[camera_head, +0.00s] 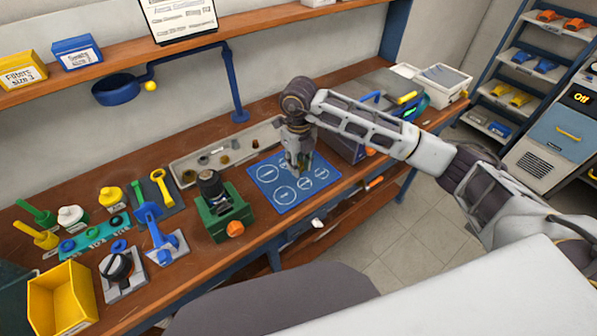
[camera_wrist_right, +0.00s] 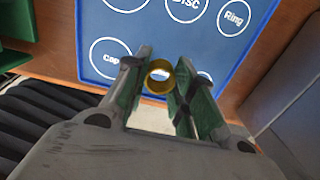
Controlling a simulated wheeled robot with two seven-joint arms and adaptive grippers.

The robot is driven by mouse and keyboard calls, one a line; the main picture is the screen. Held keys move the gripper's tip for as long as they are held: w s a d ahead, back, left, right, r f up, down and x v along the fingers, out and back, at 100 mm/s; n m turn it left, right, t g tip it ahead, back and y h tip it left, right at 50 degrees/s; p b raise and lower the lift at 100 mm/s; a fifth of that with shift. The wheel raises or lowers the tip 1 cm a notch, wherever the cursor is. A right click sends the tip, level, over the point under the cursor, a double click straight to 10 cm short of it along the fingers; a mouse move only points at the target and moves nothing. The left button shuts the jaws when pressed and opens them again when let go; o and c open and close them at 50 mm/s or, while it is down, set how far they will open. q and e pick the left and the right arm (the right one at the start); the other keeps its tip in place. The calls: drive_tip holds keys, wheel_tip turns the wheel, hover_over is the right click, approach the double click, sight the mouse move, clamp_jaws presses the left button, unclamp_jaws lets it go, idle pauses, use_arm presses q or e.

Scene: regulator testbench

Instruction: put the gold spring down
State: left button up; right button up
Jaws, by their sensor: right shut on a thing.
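The gold spring (camera_wrist_right: 158,77) shows end-on as a gold ring between the fingers of my right gripper (camera_wrist_right: 160,82) in the right wrist view. My right gripper is shut on it. In the head view my right gripper (camera_head: 298,168) points down over the blue mat (camera_head: 262,173), and the spring cannot be made out there. The mat has white labelled circles, and the wrist view shows "Cap", "Disc" and "Ring" on it (camera_wrist_right: 165,45). One circle is partly hidden behind the right finger. Whether the spring touches the mat I cannot tell. My left gripper is not in view.
A long tray (camera_head: 190,168) with small parts lies behind the mat. A green fixture (camera_head: 222,222) with a black top stands left of the mat. A dark box (camera_head: 347,147) stands right of it. The bench's front edge runs close below the mat.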

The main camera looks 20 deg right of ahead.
sight(299, 179)
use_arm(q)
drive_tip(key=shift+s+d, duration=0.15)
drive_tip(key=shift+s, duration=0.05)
use_arm(e)
drive_tip(key=shift+f, duration=0.35)
drive_tip(key=shift+f, duration=1.7)
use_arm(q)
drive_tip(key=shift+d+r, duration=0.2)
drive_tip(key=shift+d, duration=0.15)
use_arm(e)
drive_tip(key=shift+f, duration=0.15)
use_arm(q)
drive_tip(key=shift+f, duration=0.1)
use_arm(e)
drive_tip(key=shift+f, duration=0.15)
drive_tip(key=o, duration=0.9)
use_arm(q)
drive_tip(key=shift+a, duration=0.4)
